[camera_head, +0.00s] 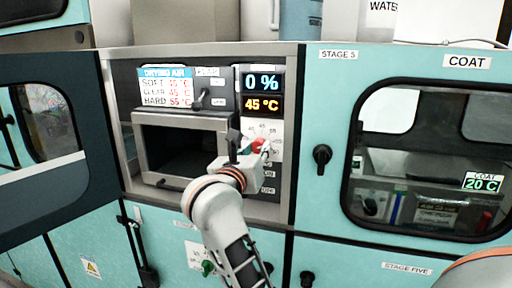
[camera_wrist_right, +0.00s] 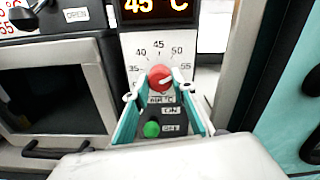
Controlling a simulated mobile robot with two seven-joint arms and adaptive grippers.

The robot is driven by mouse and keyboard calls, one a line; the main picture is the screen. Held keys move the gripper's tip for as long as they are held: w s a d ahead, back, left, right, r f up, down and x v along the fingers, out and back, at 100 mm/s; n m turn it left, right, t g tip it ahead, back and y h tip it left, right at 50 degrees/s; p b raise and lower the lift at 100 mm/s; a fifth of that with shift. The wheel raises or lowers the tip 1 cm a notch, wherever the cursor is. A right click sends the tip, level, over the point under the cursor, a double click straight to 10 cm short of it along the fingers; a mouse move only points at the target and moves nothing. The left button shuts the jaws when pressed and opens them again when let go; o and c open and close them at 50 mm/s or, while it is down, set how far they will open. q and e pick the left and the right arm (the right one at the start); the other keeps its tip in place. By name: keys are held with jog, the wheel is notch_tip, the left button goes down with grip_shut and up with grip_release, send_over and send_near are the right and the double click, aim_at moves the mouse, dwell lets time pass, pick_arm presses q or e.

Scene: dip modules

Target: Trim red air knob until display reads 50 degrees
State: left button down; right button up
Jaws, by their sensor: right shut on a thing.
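The red air knob (camera_wrist_right: 160,77) sits below a white dial scale (camera_wrist_right: 159,50) in the right wrist view, with 45 at the top and 50 to its right. In the head view the knob (camera_head: 258,145) is partly hidden by my right gripper (camera_head: 262,151). The right gripper's two fingers (camera_wrist_right: 160,86) are on either side of the knob in the wrist view, shut on it. A white mark on the knob leans up and right. The orange display (camera_head: 262,105) reads 45 °C in the head view. My left gripper is not in view.
An open drying chamber (camera_head: 185,145) and a small lever (camera_head: 200,100) are to the left. A green knob (camera_wrist_right: 151,129) lies below the red one. The COAT cabinet (camera_head: 400,60) is to the right; an open door (camera_head: 60,150) stands left.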

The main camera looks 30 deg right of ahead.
jog(key=n, duration=0.3)
jog(key=shift+n, duration=0.9)
jog(key=shift+r, duration=0.1)
jog(key=o, duration=1.1)
jog(key=shift+d, duration=0.1)
